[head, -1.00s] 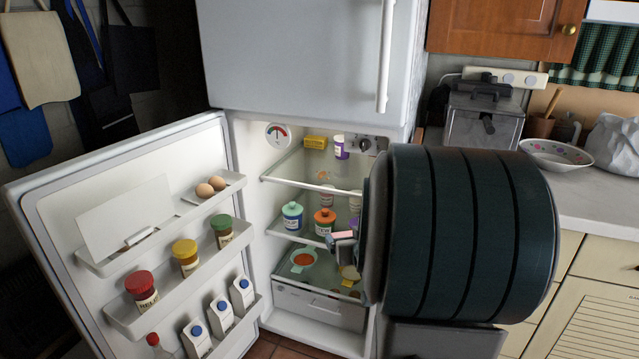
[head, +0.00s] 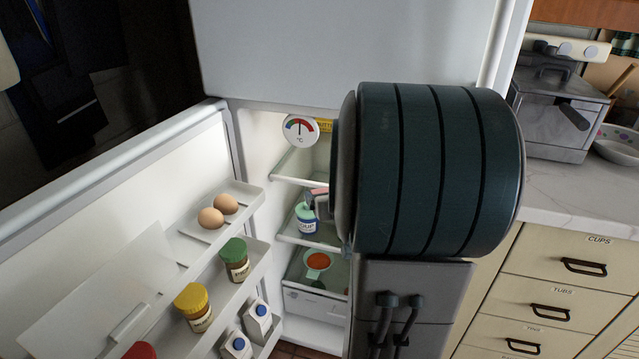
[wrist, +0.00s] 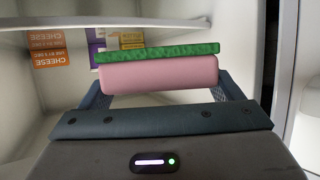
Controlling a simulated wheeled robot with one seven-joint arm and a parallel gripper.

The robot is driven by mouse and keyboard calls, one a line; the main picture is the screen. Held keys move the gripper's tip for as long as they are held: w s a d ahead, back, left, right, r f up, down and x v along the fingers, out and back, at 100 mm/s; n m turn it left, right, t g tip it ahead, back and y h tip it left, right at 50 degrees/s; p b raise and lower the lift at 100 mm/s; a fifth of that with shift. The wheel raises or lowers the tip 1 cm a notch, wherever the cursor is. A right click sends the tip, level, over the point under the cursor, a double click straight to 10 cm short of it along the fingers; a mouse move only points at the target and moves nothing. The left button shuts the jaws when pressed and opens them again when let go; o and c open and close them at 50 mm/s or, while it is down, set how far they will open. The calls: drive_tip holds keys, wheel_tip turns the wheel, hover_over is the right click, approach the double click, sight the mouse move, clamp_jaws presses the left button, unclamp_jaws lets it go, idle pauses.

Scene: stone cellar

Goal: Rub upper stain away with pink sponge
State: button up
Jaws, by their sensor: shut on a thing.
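The sponge (wrist: 158,74) is pink with a green scouring face on top, and it spans the wrist view between the two fingers of my gripper (wrist: 160,90). My gripper is shut on it, inside the open fridge. In the head view a bit of the pink sponge (head: 319,191) shows left of my arm, beside the gripper (head: 318,205). The upper glass shelf (head: 290,172) is mostly hidden behind my arm. No stain shows clearly in either current view; the upper one is hidden.
The fridge door (head: 110,190) stands open at left, with eggs (head: 211,218) and jars on its racks. A blue-labelled jar (head: 307,222) stands on the middle shelf. Cheese boxes (wrist: 47,52) and a yellow box (wrist: 131,40) are behind the sponge. Drawers (head: 560,267) stand at right.

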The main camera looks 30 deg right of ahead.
drive_tip(key=shift+w+d, duration=0.15)
drive_tip(key=shift+w, duration=0.15)
drive_tip(key=w+d+f, duration=0.1)
drive_tip(key=w+d, duration=0.2)
drive_tip(key=d, duration=0.1)
drive_tip(key=w+d+f+p, duration=0.1)
drive_tip(key=w+d, duration=0.3)
drive_tip(key=d, duration=0.1)
drive_tip(key=w+d+f+p, duration=0.1)
drive_tip(key=w+d, duration=0.3)
drive_tip(key=shift+w+d, duration=0.2)
drive_tip(key=shift+d, duration=0.15)
drive_tip(key=shift+w+d+f+p, duration=0.2)
drive_tip(key=shift+w+d+p, duration=0.1)
drive_tip(key=shift+w+d, duration=0.25)
drive_tip(key=shift+f+b, duration=0.6)
drive_tip(key=shift+f, duration=0.15)
